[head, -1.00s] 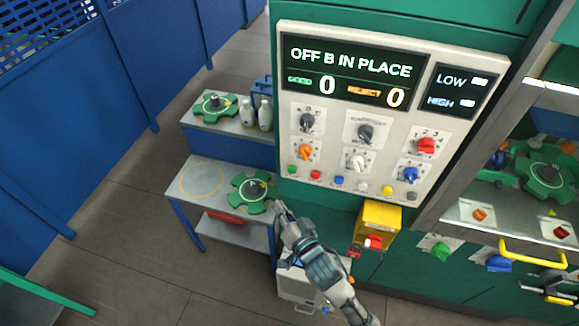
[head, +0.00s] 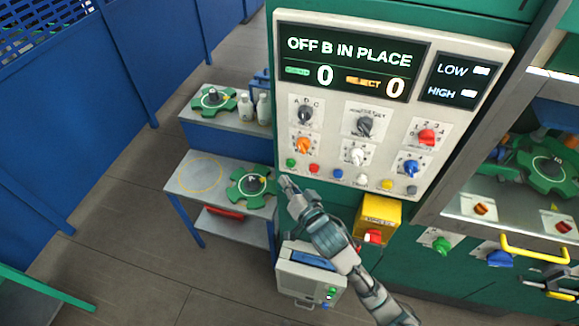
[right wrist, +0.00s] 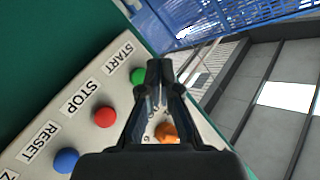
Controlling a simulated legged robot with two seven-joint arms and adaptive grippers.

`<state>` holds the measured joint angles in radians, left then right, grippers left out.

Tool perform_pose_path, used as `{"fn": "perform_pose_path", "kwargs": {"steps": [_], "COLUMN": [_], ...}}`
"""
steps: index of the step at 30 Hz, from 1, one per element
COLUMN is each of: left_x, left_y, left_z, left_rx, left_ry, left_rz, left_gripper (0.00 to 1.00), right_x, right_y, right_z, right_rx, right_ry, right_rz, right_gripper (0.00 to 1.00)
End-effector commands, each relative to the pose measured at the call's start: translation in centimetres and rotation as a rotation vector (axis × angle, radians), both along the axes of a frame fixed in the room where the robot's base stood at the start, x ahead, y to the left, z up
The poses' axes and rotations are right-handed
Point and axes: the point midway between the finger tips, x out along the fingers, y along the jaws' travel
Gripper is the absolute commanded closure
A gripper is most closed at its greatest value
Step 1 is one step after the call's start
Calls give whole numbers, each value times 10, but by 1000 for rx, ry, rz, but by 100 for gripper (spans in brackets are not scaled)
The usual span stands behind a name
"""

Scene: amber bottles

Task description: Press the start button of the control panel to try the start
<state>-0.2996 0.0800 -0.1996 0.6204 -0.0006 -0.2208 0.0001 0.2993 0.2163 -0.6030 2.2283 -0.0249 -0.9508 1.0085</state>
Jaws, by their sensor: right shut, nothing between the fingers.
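The control panel (head: 440,205) is cream-coloured, with a dark display (head: 350,62) reading "OFF B IN PLACE" and two zeros. Its green start button (head: 290,162) is at the left end of the bottom button row. In the right wrist view the start button (right wrist: 138,77) sits beside the START label, partly hidden by the fingers. My right gripper (head: 286,183) is shut and empty, just below the start button in the head view. In the wrist view its fingertips (right wrist: 159,65) appear right beside the button; contact cannot be told. My left gripper is not in view.
A red stop button (right wrist: 104,116) and a blue reset button (right wrist: 66,160) lie along the same row. An orange knob (head: 304,146) is above. A yellow box (head: 379,212) with a red button is below right. A side table (head: 185,178) holds a green star wheel (head: 250,187).

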Motion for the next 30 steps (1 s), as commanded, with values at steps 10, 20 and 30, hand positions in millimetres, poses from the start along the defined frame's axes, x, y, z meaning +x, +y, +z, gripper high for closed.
{"fn": "perform_pose_path", "kwargs": {"steps": [10,20,30], "left_x": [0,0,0], "left_y": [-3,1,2], "left_z": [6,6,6], "left_rx": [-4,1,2], "left_ry": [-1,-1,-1], "left_rz": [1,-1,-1], "left_gripper": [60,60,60], "right_x": [23,25,25], "right_y": [-3,-5,-6], "right_z": [1,0,0], "right_rx": [-2,-2,-1], "right_ry": [-1,-1,0], "right_rz": [2,2,2], "right_gripper": [100,100,100]}}
